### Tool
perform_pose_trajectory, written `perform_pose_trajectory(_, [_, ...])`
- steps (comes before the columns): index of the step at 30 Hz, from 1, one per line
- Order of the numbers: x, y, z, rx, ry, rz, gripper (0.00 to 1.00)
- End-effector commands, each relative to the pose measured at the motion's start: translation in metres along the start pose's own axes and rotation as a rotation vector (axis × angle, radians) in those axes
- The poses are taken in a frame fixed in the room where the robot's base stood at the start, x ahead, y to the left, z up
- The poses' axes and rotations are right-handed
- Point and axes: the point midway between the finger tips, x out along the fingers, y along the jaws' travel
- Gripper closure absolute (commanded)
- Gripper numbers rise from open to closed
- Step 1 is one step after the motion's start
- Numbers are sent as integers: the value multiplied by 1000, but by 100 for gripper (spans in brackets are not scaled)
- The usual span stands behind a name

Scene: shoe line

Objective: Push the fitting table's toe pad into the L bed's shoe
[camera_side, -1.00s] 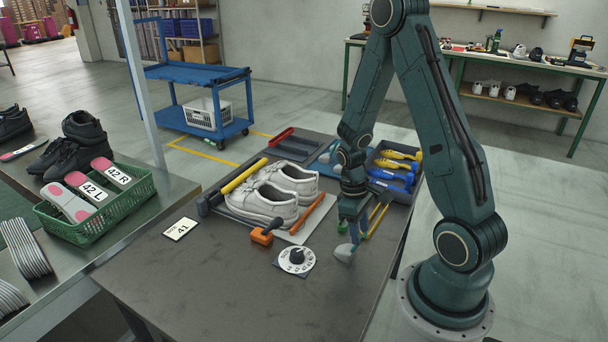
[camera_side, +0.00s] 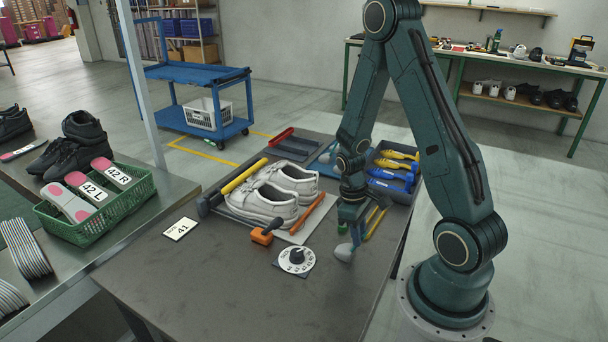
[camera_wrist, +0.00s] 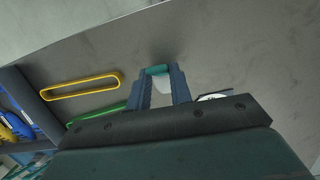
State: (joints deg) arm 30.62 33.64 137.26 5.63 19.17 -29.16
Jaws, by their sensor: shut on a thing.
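My gripper (camera_side: 354,236) is shut on the toe pad (camera_side: 344,252), a small pale grey piece, just above the front right part of the fitting table (camera_side: 215,285). In the wrist view the pad (camera_wrist: 162,86) shows white with a teal part, between the two blue fingers (camera_wrist: 160,78). A pair of white shoes stands side by side on a grey board, left of my gripper: the nearer shoe (camera_side: 262,204) and the farther shoe (camera_side: 292,180). Which one is on the L bed I cannot tell. The pad is apart from both shoes.
An orange-handled clamp (camera_side: 262,236) and a round dial (camera_side: 297,258) lie between shoes and front edge. An orange bar (camera_side: 313,218) lies beside the near shoe. A yellow loop (camera_wrist: 80,87) lies near my gripper. The front of the table is clear.

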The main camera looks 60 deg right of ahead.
Motion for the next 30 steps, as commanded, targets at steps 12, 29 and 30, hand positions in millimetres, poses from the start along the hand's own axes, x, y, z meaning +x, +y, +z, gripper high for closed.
perform_pose_trajectory(12, [-20,0,4,0,2,1,94])
perform_pose_trajectory(29, [-51,0,10,0,2,2,94])
perform_pose_trajectory(30, [-53,0,10,0,1,1,94])
